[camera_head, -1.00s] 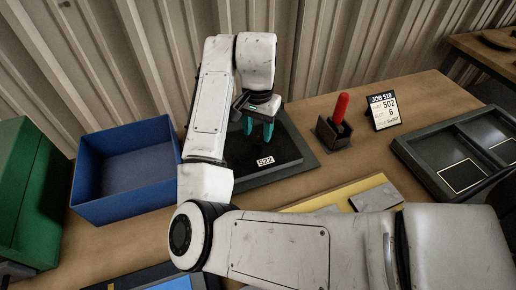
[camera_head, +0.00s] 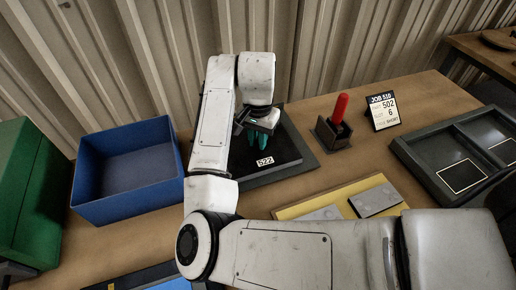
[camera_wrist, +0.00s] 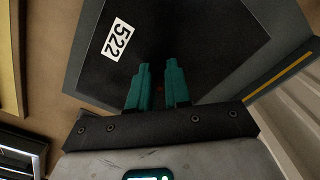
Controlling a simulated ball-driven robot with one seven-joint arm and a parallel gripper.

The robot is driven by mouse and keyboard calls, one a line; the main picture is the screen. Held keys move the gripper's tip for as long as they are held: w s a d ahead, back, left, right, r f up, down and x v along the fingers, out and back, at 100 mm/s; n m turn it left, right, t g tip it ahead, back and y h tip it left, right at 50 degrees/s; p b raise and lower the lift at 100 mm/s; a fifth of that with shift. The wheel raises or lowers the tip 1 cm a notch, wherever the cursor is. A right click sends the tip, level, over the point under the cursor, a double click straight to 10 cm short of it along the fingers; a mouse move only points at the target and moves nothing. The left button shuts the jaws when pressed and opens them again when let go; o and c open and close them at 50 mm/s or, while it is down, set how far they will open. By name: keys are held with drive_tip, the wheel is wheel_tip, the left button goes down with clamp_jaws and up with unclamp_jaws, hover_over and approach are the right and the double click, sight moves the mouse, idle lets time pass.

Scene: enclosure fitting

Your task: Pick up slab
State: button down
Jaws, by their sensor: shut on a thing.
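The slab (camera_head: 286,150) is a flat black block with a white label reading 522 (camera_head: 265,161), lying on a dark grey base (camera_head: 306,163) at the middle back of the table. My gripper (camera_head: 257,153) is down over its left part with teal fingers close together. In the wrist view the fingers (camera_wrist: 157,72) are shut over the black slab (camera_wrist: 205,45), with only a narrow gap between them. The part that they grip is hidden between and below the fingers.
A blue bin (camera_head: 128,172) and a green box (camera_head: 30,195) stand left. A red-handled tool in a holder (camera_head: 340,110) and a job card (camera_head: 382,111) stand right of the slab. A yellow tray with grey plates (camera_head: 349,190) lies in front; a dark compartment tray (camera_head: 455,150) is right.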

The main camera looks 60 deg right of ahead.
idle(0.3)
wheel_tip(320, 180, up, 10)
drive_tip(key=shift+r+p, duration=0.15)
drive_tip(key=shift+p, duration=0.5)
wheel_tip(320, 180, up, 7)
drive_tip(key=p, duration=0.7)
